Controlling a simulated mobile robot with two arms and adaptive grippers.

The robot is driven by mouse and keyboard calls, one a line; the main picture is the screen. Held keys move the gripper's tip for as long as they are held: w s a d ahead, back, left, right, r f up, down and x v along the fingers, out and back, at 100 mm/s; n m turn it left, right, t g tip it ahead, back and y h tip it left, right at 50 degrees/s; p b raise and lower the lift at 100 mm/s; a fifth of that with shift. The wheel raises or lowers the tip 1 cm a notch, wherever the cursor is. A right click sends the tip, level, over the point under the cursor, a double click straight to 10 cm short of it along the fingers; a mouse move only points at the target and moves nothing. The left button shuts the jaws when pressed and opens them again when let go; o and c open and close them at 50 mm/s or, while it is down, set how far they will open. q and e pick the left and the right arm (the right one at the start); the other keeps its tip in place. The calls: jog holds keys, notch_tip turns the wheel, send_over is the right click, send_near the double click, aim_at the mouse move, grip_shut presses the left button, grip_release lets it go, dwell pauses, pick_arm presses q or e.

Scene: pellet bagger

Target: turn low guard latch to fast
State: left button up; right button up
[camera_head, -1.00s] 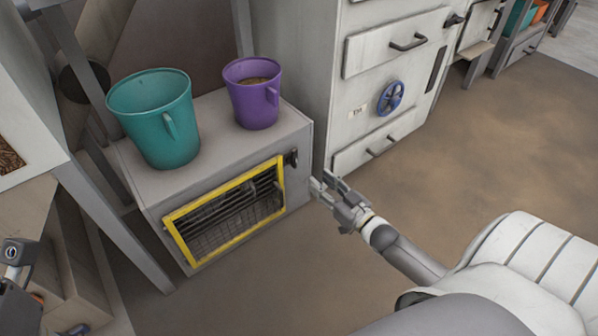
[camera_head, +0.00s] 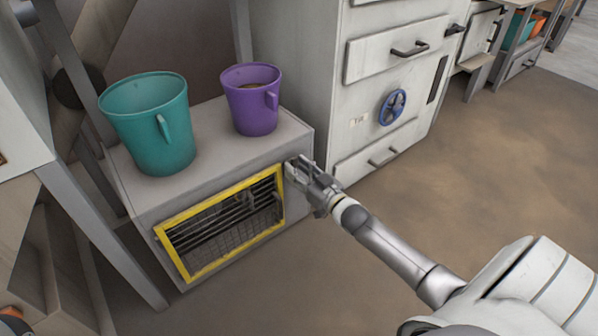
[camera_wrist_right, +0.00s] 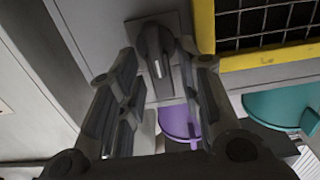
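The low guard is a yellow-framed mesh opening (camera_head: 222,225) in the front of a low grey box. Its dark latch (camera_wrist_right: 157,62) shows in the right wrist view on a small plate beside the yellow frame, between my gripper's two fingers. My right gripper (camera_head: 300,170) is at the box's upper right front corner, by the frame's edge, and hides most of the latch in the head view. Its fingers are apart in the right wrist view (camera_wrist_right: 160,95); I cannot tell whether they touch the latch. My left gripper is not in view.
A teal bucket (camera_head: 155,135) and a purple bucket (camera_head: 252,108) stand on top of the grey box (camera_head: 205,170). A tall grey cabinet (camera_head: 350,120) with drawers and a blue handwheel (camera_head: 392,107) stands just right. The brown floor (camera_head: 480,180) is clear.

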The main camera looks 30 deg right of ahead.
grip_shut()
